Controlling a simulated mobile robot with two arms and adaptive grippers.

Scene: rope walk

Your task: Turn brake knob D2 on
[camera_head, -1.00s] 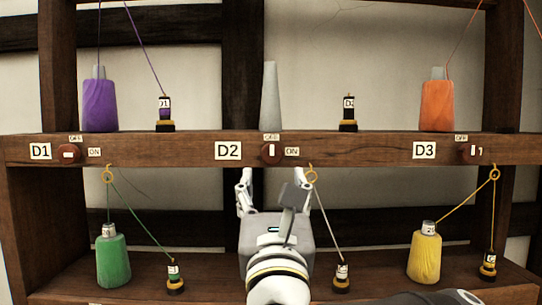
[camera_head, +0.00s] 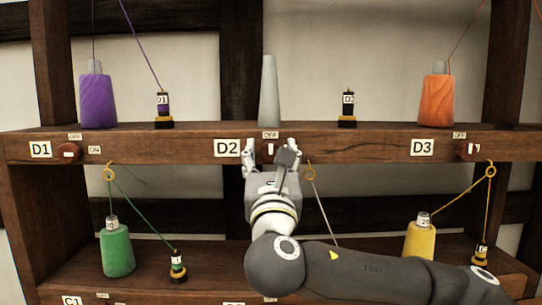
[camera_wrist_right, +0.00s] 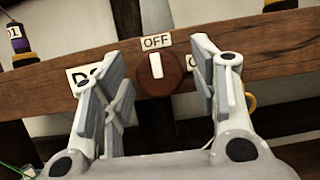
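Brake knob D2 (camera_wrist_right: 160,73) is a round red-brown knob with a white bar. In the right wrist view the bar stands nearly upright, pointing to the OFF label (camera_wrist_right: 157,42); the ON label is mostly hidden behind a finger. In the head view the knob (camera_head: 268,149) shows partly between my fingers, right of the D2 label (camera_head: 227,148). My right gripper (camera_head: 270,150) is open, with its fingers on either side of the knob. I see a gap between fingers and knob in the right wrist view (camera_wrist_right: 160,85). My left gripper is not in view.
Knob D1 (camera_head: 68,153) and knob D3 (camera_head: 466,151) sit on the same beam (camera_head: 350,146). A bare grey cone (camera_head: 269,92) stands above D2. A yellow ring (camera_head: 309,170) with a thread hangs just right of my gripper.

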